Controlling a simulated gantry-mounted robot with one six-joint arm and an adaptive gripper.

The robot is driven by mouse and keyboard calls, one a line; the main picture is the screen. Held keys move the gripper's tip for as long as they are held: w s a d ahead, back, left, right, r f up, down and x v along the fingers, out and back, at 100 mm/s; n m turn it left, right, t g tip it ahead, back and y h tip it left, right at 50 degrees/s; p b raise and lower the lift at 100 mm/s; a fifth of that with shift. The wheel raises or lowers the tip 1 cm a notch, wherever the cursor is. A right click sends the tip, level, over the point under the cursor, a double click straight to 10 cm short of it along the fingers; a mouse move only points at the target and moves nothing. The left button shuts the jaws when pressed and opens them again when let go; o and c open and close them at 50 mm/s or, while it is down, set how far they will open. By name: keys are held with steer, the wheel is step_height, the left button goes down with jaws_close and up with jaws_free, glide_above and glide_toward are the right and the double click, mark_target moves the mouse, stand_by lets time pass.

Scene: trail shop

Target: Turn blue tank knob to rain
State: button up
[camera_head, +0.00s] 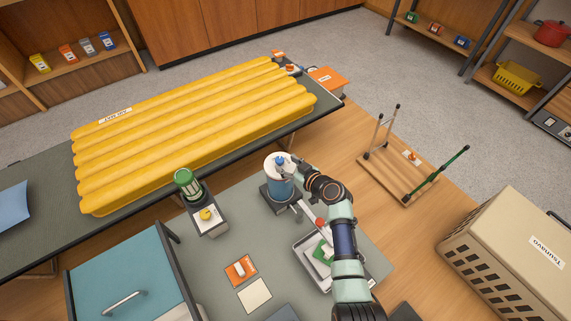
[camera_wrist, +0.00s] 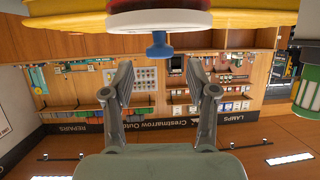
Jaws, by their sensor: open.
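The blue tank (camera_head: 281,188) stands upright on a dark base on the grey bench, with a white top. The blue knob (camera_head: 279,159) is on that top, partly hidden by my gripper (camera_head: 290,163). In the wrist view, which looks upside down, the blue knob (camera_wrist: 158,45) sticks out from a white disc (camera_wrist: 160,22). My gripper (camera_wrist: 161,72) is open there, one finger on each side of the knob's line, and the knob appears just beyond the fingertips. I see no contact. I cannot read any rain mark or the knob's setting.
A green-topped canister (camera_head: 186,182) and a device with a yellow knob (camera_head: 207,214) stand left of the tank. A metal tray (camera_head: 303,262) lies below it. A yellow air mattress (camera_head: 190,130) covers the bench behind. A beige crate (camera_head: 515,250) stands at the right.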

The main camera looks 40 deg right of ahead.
mark_target(281, 161)
steer(key=b+x, duration=0.1)
steer(key=x, duration=0.1)
steer(key=shift+w+f, duration=0.3)
steer(key=shift+f, duration=0.05)
steer(key=shift+w, duration=0.3)
steer(key=shift+c, duration=0.2)
jaws_close()
